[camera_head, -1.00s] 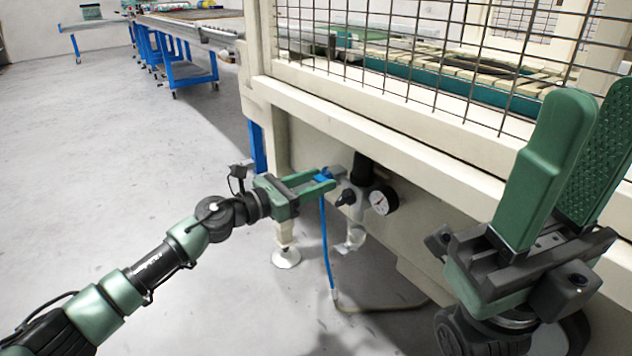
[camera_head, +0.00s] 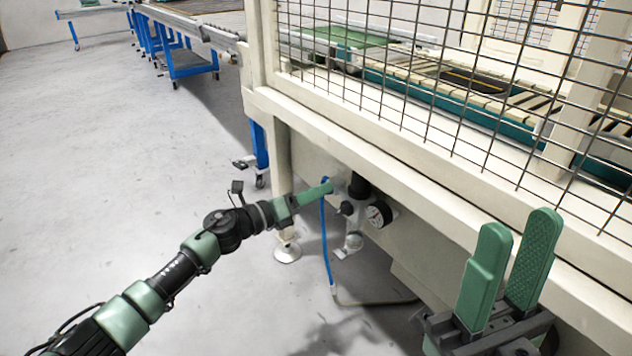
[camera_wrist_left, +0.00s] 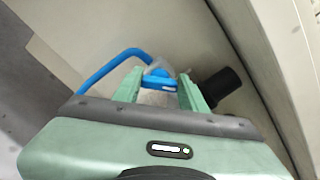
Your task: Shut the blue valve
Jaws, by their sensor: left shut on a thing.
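The blue valve (camera_wrist_left: 158,84) has a small blue handle that shows between my left fingers in the left wrist view. In the head view, my left gripper (camera_head: 327,187) reaches the valve assembly under the machine frame and mostly hides the handle. Its fingers line up edge-on there, so they look like one bar. The left wrist view shows the left gripper (camera_wrist_left: 160,82) with a finger on each side of the handle, shut on it. My right gripper (camera_head: 518,235) is at the lower right, with its two green fingers apart and nothing between them.
A pressure gauge (camera_head: 379,214) and a black knob sit just right of the valve. A blue hose (camera_head: 326,245) hangs below it; its upper part also bends left in the left wrist view. The cream frame with wire mesh (camera_head: 420,90) stands above. The floor at left is clear.

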